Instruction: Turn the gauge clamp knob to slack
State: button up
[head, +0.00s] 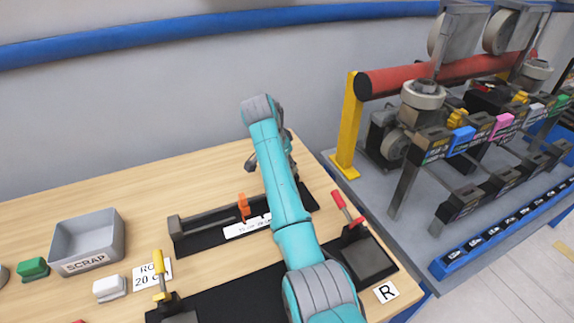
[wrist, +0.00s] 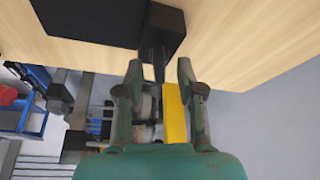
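The gauge (head: 205,227) is a long dark fixture on the wooden bench in the head view, with a grey end block, an orange slider (head: 243,207) and a white label strip. My arm covers part of its right side. In the wrist view, a black block (wrist: 166,22) has a short dark stem (wrist: 159,64), apparently the clamp knob, sticking out toward my gripper (wrist: 160,72). My gripper is open, with one finger on each side of the stem and visible gaps. I cannot tell the knob's turn angle.
A grey SCRAP bin (head: 108,235), green block (head: 33,268) and white block (head: 109,288) are at the left. Yellow-handled (head: 159,270) and red-handled (head: 345,205) clamps stand nearer. A yellow post (head: 348,130) and machine rack stand beyond the bench's right edge.

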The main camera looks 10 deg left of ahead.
jog(key=shift+f, duration=0.2)
grip_shut()
